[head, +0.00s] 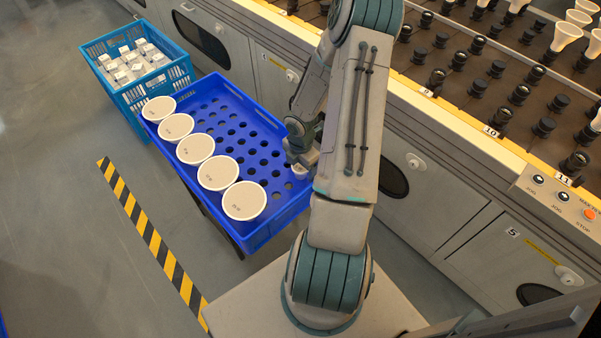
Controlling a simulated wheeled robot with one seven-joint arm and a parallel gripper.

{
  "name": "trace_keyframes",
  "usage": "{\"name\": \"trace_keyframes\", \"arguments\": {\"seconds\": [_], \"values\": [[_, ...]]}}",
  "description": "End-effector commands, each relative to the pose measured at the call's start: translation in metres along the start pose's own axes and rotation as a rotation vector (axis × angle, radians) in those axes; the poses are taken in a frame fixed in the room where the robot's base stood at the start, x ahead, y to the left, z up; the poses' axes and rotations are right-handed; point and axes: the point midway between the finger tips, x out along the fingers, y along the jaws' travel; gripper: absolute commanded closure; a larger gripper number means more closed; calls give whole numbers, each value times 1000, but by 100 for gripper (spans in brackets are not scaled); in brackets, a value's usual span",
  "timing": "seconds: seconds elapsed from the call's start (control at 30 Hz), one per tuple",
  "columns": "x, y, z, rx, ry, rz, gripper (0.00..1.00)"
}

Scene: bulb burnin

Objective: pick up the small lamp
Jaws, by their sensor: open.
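My gripper (301,168) is over the right side of the blue tray (262,236), pointing down. It is open, but its fingers are small and partly hidden by my arm. A small pale patch shows at the fingertips; I cannot tell whether it is the small lamp or part of the gripper. Several large lamps with round white faces, such as the nearest one (244,201), stand in a row along the tray's left side, apart from my gripper. No other small lamp shows clearly in the tray.
The tray has many empty round holes. A lighter blue crate (118,96) with white boxes stands behind it. At right, a long rack (455,88) holds dark sockets and several white lamps, with a button panel (560,196). Striped tape (150,237) marks open floor at left.

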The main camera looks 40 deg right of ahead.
Motion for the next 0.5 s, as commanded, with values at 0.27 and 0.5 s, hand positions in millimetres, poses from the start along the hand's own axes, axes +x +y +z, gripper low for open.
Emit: {"name": "trace_keyframes", "arguments": {"seconds": [0.27, 0.5], "values": [[3, 0, 0, -1, -1, 0, 21], [3, 0, 0, -1, -1, 0, 70]]}}
